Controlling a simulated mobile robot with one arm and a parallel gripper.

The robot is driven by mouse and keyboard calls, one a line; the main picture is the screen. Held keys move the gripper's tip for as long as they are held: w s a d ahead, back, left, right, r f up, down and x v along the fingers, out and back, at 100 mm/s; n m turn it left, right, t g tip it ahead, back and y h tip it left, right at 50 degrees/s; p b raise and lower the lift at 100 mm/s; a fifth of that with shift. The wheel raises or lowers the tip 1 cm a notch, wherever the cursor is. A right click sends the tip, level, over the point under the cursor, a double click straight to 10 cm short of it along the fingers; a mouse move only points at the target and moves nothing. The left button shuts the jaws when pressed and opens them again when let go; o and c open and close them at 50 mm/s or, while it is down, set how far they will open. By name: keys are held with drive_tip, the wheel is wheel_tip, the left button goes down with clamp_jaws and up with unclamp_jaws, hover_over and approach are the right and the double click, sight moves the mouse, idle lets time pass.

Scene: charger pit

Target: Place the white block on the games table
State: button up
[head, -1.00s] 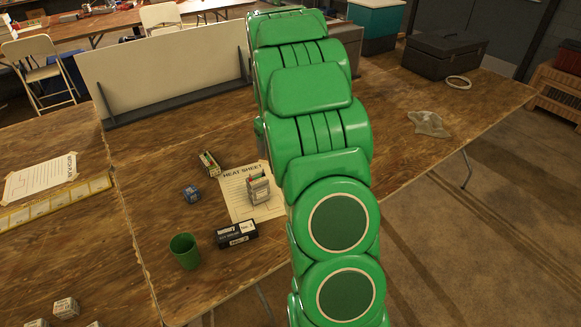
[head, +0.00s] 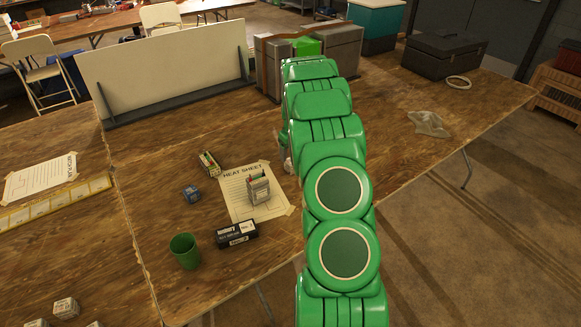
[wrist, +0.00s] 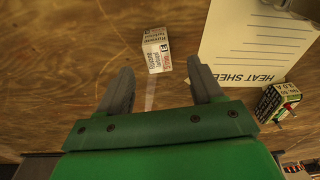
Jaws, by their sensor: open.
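A small white block (wrist: 157,50) with dark and red print lies on the brown wooden table (wrist: 60,60) in the wrist view. It is beside the heat sheet (wrist: 255,45), apart from it. My gripper (wrist: 159,78) is open and empty, its two grey fingers spread, with the block just past the gap between the fingertips. In the head view my green arm hides most of that spot and the gripper. Similar white blocks (head: 65,307) sit on the left table (head: 60,245). No label shows which table is the games table.
On the near table, a boxed item (head: 258,190) stands on the sheet. A white panel (head: 165,72) stands behind. A black case (head: 444,55) is at back right.

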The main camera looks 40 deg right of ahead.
sight(290, 164)
drive_tip(key=shift+w+d+f, duration=0.1)
drive_tip(key=shift+w+f, duration=0.1)
drive_tip(key=shift+f, duration=1.5)
drive_tip(key=shift+w+d+f, duration=0.1)
drive_tip(key=shift+w+f, duration=0.1)
drive_tip(key=shift+f, duration=1.5)
drive_tip(key=c, duration=1.1)
drive_tip(key=shift+c, duration=0.2)
drive_tip(key=shift+r, duration=0.1)
